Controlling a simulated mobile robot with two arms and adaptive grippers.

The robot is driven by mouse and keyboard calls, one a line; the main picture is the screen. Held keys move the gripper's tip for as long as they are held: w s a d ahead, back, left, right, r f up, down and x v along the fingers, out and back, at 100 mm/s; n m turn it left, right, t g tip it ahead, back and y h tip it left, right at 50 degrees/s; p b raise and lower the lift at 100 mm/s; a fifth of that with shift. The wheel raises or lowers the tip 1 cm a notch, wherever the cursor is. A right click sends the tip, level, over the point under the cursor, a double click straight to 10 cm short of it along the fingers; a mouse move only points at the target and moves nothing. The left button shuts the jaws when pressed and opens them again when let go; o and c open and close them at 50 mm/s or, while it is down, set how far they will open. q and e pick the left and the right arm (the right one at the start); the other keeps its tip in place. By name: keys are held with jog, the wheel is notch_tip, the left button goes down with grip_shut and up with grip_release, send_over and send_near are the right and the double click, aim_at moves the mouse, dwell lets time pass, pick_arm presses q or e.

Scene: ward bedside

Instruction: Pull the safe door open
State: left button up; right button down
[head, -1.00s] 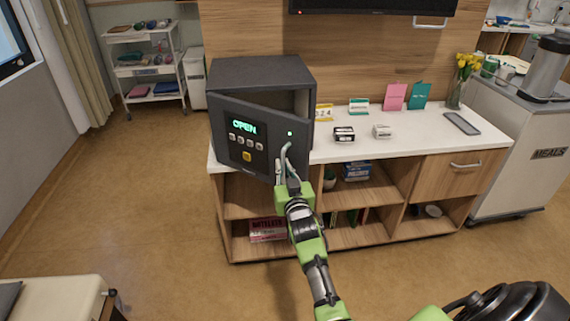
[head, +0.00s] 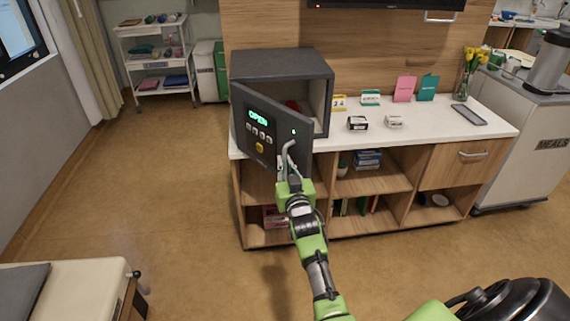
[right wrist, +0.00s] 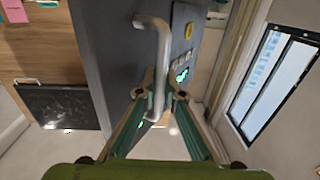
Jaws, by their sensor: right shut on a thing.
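The dark grey safe (head: 283,65) stands on the left end of the white counter. Its door (head: 265,128) is hinged at the left and stands partly open, with a lit green "OPEN" display above keypad buttons. Inside the opening a reddish thing (head: 292,105) shows in part. My right gripper (head: 287,172) is shut on the door handle (head: 288,152), a bent grey bar. In the right wrist view the fingers (right wrist: 163,95) close around the lower part of the handle (right wrist: 155,28). My left gripper is not in view.
The white counter (head: 440,133) holds two small boxes, cards, a flower vase and a grey tablet-like slab. Open shelves lie below it. A meal cart (head: 535,150) stands at the right, a bed-like surface (head: 80,285) at lower left. The floor (head: 170,190) left of the counter is clear.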

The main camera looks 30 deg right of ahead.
jog(key=c, duration=2.4)
grip_release()
jog(key=shift+c, duration=0.2)
jog(key=v, duration=0.7)
jog(key=shift+s+a, duration=0.15)
